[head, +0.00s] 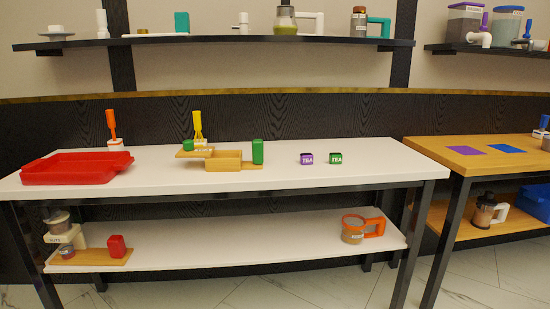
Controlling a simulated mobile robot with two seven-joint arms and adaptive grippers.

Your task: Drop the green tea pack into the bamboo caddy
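The green tea pack (336,158) is a small green cube with a white "TEA" label. It sits on the white table top, right of the middle. A similar purple tea pack (306,158) stands just to its left. The bamboo caddy (223,164) is a low wooden box with a tall green handle (258,151) at its right end. A wooden lid-like piece with a green knob (188,146) is at its left, slightly raised; how it joins the box is unclear. The caddy's inside is mostly hidden. Neither of my grippers is in view.
A red tray (76,168) lies at the table's left. Orange-handled (112,130) and yellow-handled (198,130) items stand behind. The white table top (375,170) is clear right of the packs. A wooden table (455,151) stands at the right, a dark shelf (220,40) above.

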